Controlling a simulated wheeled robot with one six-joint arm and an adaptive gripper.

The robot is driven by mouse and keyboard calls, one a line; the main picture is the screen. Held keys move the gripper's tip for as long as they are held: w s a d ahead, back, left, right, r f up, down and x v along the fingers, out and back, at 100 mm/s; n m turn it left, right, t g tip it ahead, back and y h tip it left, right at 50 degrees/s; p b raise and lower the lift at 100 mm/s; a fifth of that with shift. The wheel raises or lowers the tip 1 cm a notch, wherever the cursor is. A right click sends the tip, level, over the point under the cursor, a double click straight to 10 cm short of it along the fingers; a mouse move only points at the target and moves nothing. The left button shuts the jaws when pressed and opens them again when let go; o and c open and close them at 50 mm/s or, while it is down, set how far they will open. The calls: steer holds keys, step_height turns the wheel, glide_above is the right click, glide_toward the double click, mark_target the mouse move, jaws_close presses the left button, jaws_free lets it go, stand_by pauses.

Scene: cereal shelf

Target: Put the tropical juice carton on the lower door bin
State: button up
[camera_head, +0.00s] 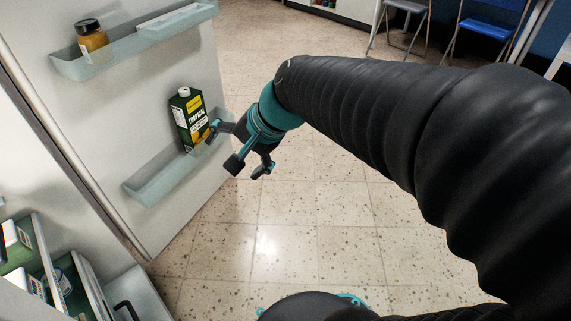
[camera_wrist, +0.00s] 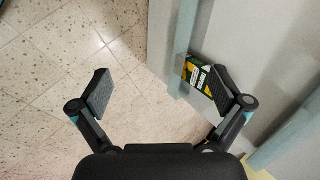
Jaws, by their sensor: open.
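My gripper (camera_head: 228,147) is beside the bin's right end, open and empty. One finger overlaps the carton's lower right edge in the head view; I cannot tell whether they touch.
The upper door bin (camera_head: 125,50) holds a brown jar (camera_head: 93,38) with a dark lid and a white item. Fridge shelves with other items are at lower left. Open tiled floor (camera_head: 290,215) lies right of the door. Chairs (camera_head: 487,28) stand far back.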

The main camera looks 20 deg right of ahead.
steer(key=s+d+f+n+h, duration=0.1)
steer(key=s+d+n+h, duration=0.4)
steer(key=s+d+n, duration=0.3)
steer(key=s, duration=0.3)
steer(key=shift+s+d+f+t, duration=0.15)
steer(key=shift+s+d+t, duration=0.15)
steer(key=shift+s+d, duration=0.05)
